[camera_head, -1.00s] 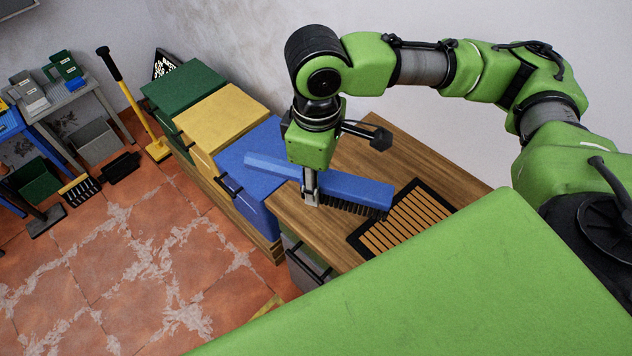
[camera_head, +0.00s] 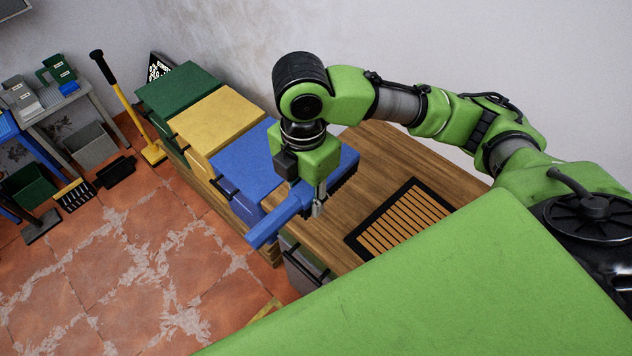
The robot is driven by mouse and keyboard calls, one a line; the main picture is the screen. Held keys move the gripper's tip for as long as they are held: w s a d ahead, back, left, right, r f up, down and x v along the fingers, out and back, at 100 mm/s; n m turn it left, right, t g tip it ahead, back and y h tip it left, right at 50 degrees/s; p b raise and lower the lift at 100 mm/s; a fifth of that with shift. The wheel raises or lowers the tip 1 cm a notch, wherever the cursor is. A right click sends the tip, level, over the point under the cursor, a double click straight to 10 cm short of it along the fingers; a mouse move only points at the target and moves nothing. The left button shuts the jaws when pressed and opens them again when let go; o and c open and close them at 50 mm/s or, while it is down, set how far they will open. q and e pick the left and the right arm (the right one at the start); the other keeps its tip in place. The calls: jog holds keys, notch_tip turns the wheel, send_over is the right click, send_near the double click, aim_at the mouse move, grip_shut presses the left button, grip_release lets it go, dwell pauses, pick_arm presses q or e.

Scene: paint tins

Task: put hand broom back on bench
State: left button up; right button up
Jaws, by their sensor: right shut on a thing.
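The blue hand broom (camera_head: 283,213) has dark bristles and is held in my right gripper (camera_head: 318,208). The gripper is shut on it and points down. The broom's handle end points to the lower left, past the bench's left edge. Its bristled head points to the upper right, over the wooden bench (camera_head: 395,158). The broom appears to be above the bench top, though the exact gap is hard to tell. The gripper body hides the middle of the broom. My left gripper is not in view.
A black-framed slatted mat (camera_head: 402,220) lies on the bench. Blue (camera_head: 246,166), yellow (camera_head: 218,117) and green (camera_head: 181,88) bins stand in a row left of it. Bare bench top shows behind the mat.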

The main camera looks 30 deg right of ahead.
jog(key=w+d+f, duration=0.2)
jog(key=w, duration=0.1)
jog(key=w+d+f+p, duration=0.1)
jog(key=w+d+f, duration=0.1)
jog(key=w+f, duration=0.1)
jog(key=w+d+f+p, duration=0.1)
jog(key=w+d+f, duration=0.2)
jog(key=w, duration=0.1)
jog(key=shift+w+d+f, duration=0.1)
jog(key=shift+w+f, duration=0.15)
jog(key=shift+w, duration=0.1)
jog(key=shift+w+d+f, duration=0.1)
jog(key=shift+w+f, duration=0.05)
jog(key=shift+f, duration=0.05)
jog(key=f+p, duration=0.2)
jog(key=f, duration=0.1)
jog(key=shift+w+d+f+p, duration=0.1)
jog(key=shift+w+d+p, duration=0.2)
jog(key=shift+p, duration=0.1)
jog(key=shift+f, duration=0.2)
jog(key=shift+f, duration=0.3)
jog(key=o, duration=1.2)
jog(key=shift+c, duration=0.2)
